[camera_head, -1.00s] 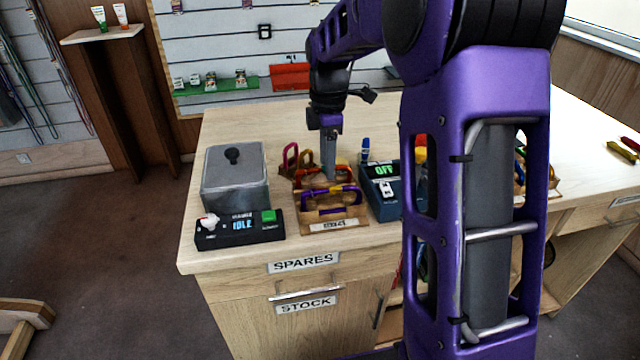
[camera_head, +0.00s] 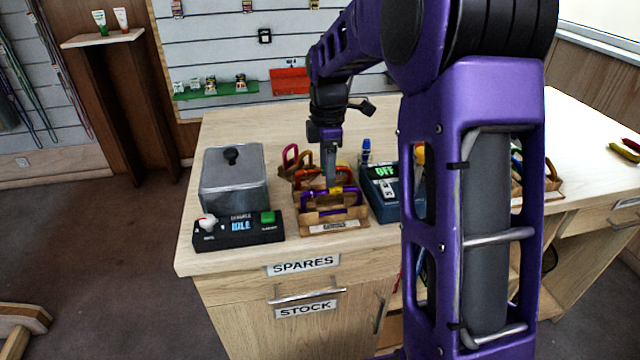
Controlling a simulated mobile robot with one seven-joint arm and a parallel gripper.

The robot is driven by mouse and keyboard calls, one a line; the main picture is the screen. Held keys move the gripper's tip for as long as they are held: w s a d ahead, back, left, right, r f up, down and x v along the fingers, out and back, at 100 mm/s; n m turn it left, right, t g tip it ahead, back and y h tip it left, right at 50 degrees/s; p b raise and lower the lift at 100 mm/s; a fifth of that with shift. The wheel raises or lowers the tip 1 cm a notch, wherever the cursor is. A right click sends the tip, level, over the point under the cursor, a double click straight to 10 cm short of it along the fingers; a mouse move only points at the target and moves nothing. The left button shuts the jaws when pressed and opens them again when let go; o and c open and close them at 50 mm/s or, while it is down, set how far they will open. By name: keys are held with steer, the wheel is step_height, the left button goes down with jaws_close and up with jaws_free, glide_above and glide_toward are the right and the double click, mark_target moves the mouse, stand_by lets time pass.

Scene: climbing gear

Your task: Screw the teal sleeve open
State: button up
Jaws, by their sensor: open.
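A cardboard tray (camera_head: 317,228) on the counter holds several carabiners standing in a row. A purple carabiner (camera_head: 312,209) with a yellow sleeve (camera_head: 343,190) is at the front. A red-orange one (camera_head: 341,172) is behind it, and a magenta one (camera_head: 291,153) is at the back. I cannot make out a teal sleeve on any of these. My gripper (camera_head: 332,184) points down over the tray, beside the purple carabiner's upper bar. It is open; its fingers overlap in this view and I cannot tell whether they touch the carabiner.
Left of the tray stand a grey lidded box (camera_head: 233,180) and a black control unit (camera_head: 238,230) reading IDLE. A blue unit (camera_head: 381,190) reading OFF is close on the right. My arm hides part of another carabiner tray (camera_head: 553,186).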

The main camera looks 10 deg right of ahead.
steer(key=shift+w+r+p, duration=0.1)
steer(key=shift+w+p, duration=0.9)
steer(key=shift+w, duration=0.2)
steer(key=shift+r, duration=0.15)
steer(key=shift+r+p, duration=1.15)
steer(key=shift+r, duration=0.1)
steer(key=shift+s+b, duration=0.4)
steer(key=shift+s, duration=0.85)
steer(key=shift+f, duration=0.15)
